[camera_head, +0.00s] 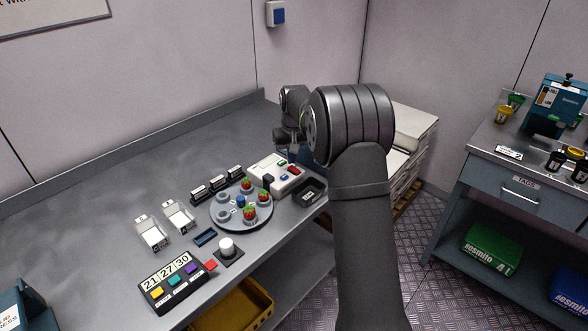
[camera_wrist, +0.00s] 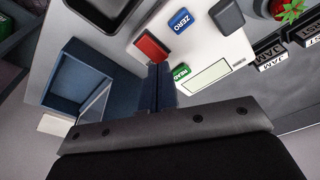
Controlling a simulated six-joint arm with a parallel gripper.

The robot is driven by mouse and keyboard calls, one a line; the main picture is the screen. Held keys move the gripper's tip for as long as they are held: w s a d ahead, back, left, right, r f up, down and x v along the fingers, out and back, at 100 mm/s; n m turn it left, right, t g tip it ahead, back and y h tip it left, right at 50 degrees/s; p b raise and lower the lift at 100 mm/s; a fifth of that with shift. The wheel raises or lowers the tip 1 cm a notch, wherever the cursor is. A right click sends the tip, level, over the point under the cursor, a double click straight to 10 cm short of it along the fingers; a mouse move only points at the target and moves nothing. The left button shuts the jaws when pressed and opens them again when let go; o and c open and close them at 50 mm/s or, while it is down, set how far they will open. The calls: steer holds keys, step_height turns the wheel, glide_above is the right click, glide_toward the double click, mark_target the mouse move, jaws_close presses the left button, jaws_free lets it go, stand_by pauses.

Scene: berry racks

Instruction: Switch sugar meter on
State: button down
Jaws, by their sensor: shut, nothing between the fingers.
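The sugar meter (camera_head: 262,176) is a white box on the bench, just behind the round plate of berries. In the wrist view its white top (camera_wrist: 128,22) carries a red switch (camera_wrist: 151,46), a blue ZERO button (camera_wrist: 181,20), a green READ button (camera_wrist: 181,72) and a pale display (camera_wrist: 206,76) that looks blank. My gripper (camera_wrist: 160,70) is shut and empty, with its fingertips over the meter close to the red switch and the green button. I cannot tell whether the tips touch the switch. In the head view my arm hides part of the meter's far side.
A round plate (camera_head: 222,219) with strawberries stands beside the meter. A black tray (camera_head: 309,192) lies at the bench edge. Small black JAM blocks (camera_head: 217,182) line the plate's back. A number panel (camera_head: 174,283) sits at the front. The bench's back left is clear.

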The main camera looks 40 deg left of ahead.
mark_target(292, 167)
steer(key=shift+f, duration=0.9)
stand_by(0.4)
steer(key=shift+r, duration=3.55)
step_height(292, 167, down, 7)
steer(key=shift+r, duration=0.2)
steer(key=shift+r, duration=4.35)
steer(key=s+d+r+n+t+y, duration=0.1)
steer(key=s+d+r+y, duration=0.2)
steer(key=d+r, duration=0.6)
steer(key=shift+s+d+r, duration=0.3)
steer(key=shift+s+d, duration=0.25)
steer(key=shift+d, duration=0.55)
